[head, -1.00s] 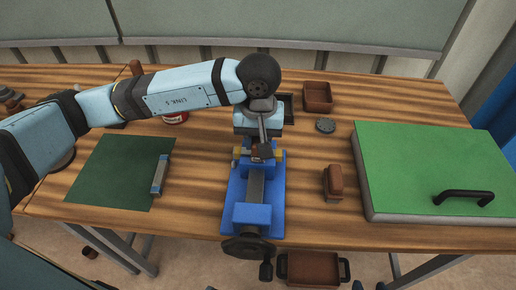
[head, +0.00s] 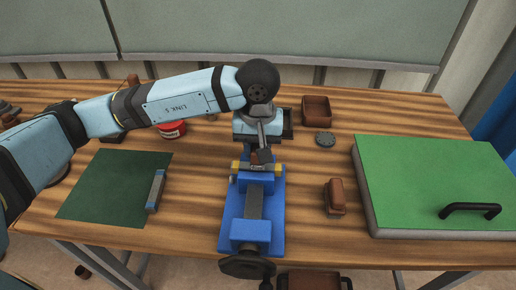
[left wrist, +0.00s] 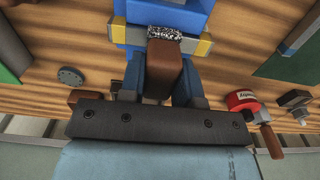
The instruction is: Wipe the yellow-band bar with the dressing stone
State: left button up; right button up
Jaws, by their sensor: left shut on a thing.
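The yellow-band bar (head: 268,167) lies crosswise in the jaws of the blue vise (head: 250,229), with a yellow band near each end. It also shows at the top of the left wrist view (left wrist: 140,35). My left gripper (head: 262,153) is above the vise, at the bar's far side, shut on a brown block, seemingly the dressing stone (left wrist: 163,70). The stone's end reaches the bar's middle; contact cannot be told. A speckled grey-white patch (left wrist: 167,30) shows there; I cannot tell whether it is on bar or stone. My right gripper is out of view.
A brown block (head: 335,197) lies right of the vise, near a green-topped case (head: 430,180). A dark green mat (head: 105,185) with a blue-ended bar (head: 156,190) is at left. A red tin (head: 172,129), brown tray (head: 317,110) and grey disc (head: 325,139) stand farther back.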

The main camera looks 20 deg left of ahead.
aim_at(257, 167)
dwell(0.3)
pick_arm(q)
jog(key=shift+f+b, duration=0.6)
jog(key=shift+b, duration=0.05)
jog(key=shift+r, duration=0.1)
jog(key=shift+s+d+f+b, duration=0.2)
jog(key=shift+s+b, duration=0.1)
jog(key=shift+s, duration=0.35)
jog(key=shift+s+d+f+b, duration=0.1)
jog(key=shift+s+d+b, duration=0.15)
jog(key=shift+s, duration=0.9)
jog(key=shift+r, duration=0.75)
jog(key=shift+w, duration=0.1)
